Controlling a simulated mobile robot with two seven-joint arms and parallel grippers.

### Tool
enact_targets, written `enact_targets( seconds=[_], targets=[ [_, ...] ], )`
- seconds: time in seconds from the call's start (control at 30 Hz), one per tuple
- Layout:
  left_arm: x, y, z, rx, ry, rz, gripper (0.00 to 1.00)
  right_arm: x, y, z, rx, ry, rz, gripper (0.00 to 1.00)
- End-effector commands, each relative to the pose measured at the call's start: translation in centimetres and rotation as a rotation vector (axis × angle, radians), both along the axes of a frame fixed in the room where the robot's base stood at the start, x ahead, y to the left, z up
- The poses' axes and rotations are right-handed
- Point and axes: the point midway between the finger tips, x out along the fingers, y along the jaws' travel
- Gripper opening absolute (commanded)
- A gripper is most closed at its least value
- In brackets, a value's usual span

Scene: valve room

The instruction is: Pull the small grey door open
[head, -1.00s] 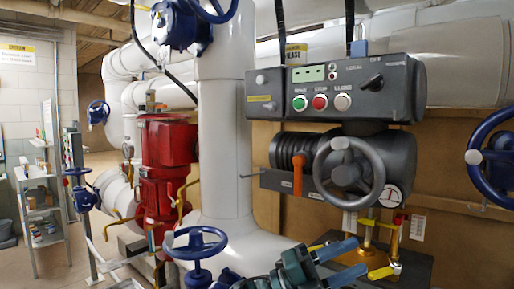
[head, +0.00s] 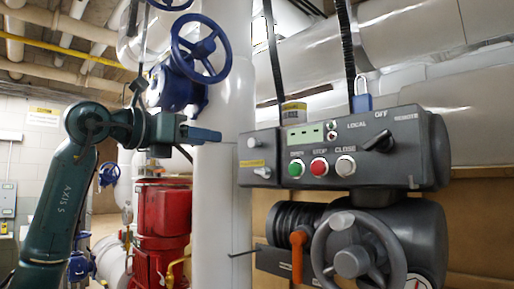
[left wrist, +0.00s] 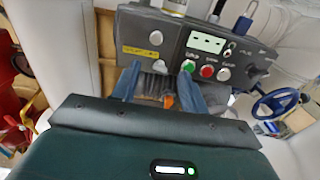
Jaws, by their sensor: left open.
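The small grey door (head: 258,157) is the left part of the grey control box. It looks shut, flush with the box beside it. It has a round knob (head: 252,143), a yellow label (head: 252,163) and a second small round part low down. In the left wrist view the door (left wrist: 137,34) is ahead, beyond the fingers. My left gripper (head: 206,134) is left of the door in the head view, at about knob height. In the left wrist view my left gripper (left wrist: 158,88) has its blue fingers apart and nothing between them. My right gripper is out of view.
The control box (head: 372,155) carries several buttons and a black switch. A grey handwheel (head: 352,258) and orange lever (head: 297,252) are below it. A white vertical pipe (head: 222,205), a blue valve wheel (head: 200,48) and red equipment (head: 163,210) stand left of it.

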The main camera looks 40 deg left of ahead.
Motion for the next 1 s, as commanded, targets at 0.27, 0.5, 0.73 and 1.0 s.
enact_targets(
  seconds=[0.27, 0.5, 0.73, 1.0],
  targets=[
    [1.6, 0.5, 0.4, -0.002, -0.003, 0.026, 0.44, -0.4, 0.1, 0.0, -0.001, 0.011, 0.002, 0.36],
    [6.7, 0.0, 0.5, -0.002, -0.002, 0.023, 0.44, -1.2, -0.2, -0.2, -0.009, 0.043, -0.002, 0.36],
    [10.6, -0.4, 0.5, -0.002, -0.004, 0.023, 0.44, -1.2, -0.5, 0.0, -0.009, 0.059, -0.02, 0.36],
    [12.4, -0.5, 0.4, 0.0, -0.006, 0.025, 0.44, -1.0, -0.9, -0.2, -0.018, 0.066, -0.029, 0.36]
  ],
)
